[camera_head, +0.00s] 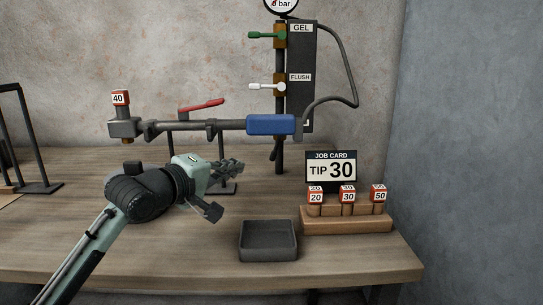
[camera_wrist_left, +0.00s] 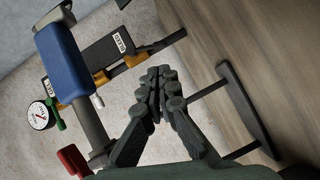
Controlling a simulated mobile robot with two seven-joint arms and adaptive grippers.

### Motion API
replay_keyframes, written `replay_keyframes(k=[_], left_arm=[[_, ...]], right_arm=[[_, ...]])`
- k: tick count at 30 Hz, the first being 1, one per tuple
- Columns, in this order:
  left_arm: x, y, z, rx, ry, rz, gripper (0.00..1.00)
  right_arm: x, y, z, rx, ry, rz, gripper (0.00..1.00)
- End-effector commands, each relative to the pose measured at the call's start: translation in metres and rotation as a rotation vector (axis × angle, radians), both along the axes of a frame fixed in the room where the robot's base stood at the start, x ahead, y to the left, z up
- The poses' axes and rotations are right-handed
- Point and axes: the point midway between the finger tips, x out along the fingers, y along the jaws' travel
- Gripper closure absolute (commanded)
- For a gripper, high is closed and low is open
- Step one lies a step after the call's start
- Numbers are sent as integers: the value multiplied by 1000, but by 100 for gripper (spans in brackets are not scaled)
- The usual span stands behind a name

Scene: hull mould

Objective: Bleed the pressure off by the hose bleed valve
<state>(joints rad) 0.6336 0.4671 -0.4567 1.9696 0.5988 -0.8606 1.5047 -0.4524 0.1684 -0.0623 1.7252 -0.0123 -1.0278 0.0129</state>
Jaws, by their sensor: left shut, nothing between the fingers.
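A spray lance (camera_head: 225,126) lies level on a stand, with a blue sleeve (camera_head: 270,124), a red lever (camera_head: 201,105) and a tip marked 40 (camera_head: 120,99). Behind it a post carries a green-handled GEL valve (camera_head: 266,35) and a white-handled FLUSH valve (camera_head: 265,86). A gauge (camera_head: 281,6) above is cut by the frame edge. A black hose (camera_head: 345,75) loops down to the lance. My right gripper is out of view.
A job card reading TIP 30 (camera_head: 331,168) stands behind a wooden rack (camera_head: 347,225) holding tips marked 20, 30 and 50. An empty grey tray (camera_head: 268,254) sits near the front edge. A black frame (camera_head: 45,187) stands at left. The wooden table (camera_head: 200,255) is clear in front.

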Motion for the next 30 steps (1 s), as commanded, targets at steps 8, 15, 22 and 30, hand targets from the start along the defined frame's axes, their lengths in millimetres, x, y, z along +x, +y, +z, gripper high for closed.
replay_keyframes(k=[8, 15, 22, 30], left_arm=[[41, -26, -7, 1, 1, 0, 100], [82, -52, -16, 2, 1, 0, 100], [106, -68, -21, 1, 0, 0, 100], [112, -72, -23, 0, 0, 0, 100]], right_arm=[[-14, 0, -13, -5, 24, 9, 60], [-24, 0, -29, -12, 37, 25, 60], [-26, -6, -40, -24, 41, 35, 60], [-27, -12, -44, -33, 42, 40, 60]])
